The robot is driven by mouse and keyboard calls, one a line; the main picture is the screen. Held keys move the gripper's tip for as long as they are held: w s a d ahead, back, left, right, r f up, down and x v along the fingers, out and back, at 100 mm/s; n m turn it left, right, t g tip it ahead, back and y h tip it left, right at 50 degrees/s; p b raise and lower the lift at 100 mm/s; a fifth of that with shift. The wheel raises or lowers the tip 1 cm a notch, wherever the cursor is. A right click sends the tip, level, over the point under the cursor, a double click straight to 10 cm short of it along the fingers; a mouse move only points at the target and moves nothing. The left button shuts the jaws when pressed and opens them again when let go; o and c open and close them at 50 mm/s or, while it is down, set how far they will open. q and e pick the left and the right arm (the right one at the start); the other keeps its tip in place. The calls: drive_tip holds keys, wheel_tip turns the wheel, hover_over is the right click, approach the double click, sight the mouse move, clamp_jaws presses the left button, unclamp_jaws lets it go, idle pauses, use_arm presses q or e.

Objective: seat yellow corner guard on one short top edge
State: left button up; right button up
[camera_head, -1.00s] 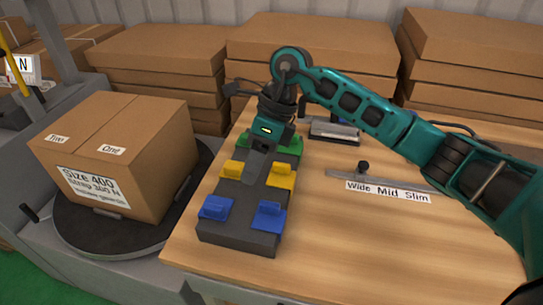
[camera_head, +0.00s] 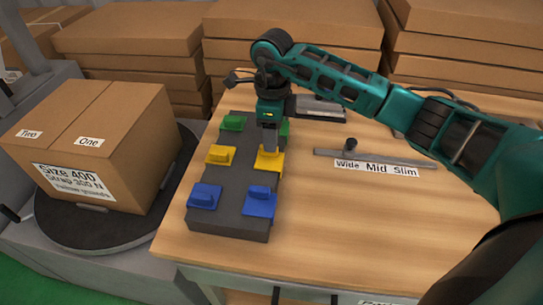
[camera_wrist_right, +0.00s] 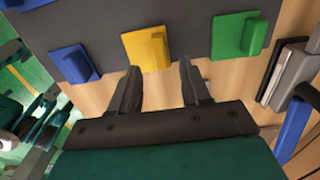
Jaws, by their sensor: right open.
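Two yellow corner guards sit on a dark grey rack: the left one (camera_head: 219,155) and the right one (camera_head: 269,161). My right gripper (camera_head: 270,150) is over the right yellow guard. In the right wrist view, my open fingers (camera_wrist_right: 158,80) point toward a yellow guard (camera_wrist_right: 147,47), with nothing visible between them. The cardboard box (camera_head: 85,140) stands on a round dark turntable (camera_head: 105,228) at the left. Its top bears labels "Two" and "One"; its front label mentions size 400, strap 300 N and yellow guards. My left gripper is not in view.
The rack (camera_head: 229,215) also holds blue guards (camera_head: 205,196) at its near end and green guards (camera_head: 233,122) at its far end. A metal bar with a "Wide Mid Slim" label (camera_head: 376,168) lies on the wooden table (camera_head: 330,235). Flat cardboard stacks stand behind.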

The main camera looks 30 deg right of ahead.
sight(269, 161)
wheel_tip(269, 161, down, 4)
drive_tip(key=shift+r, duration=0.15)
clamp_jaws()
idle(0.4)
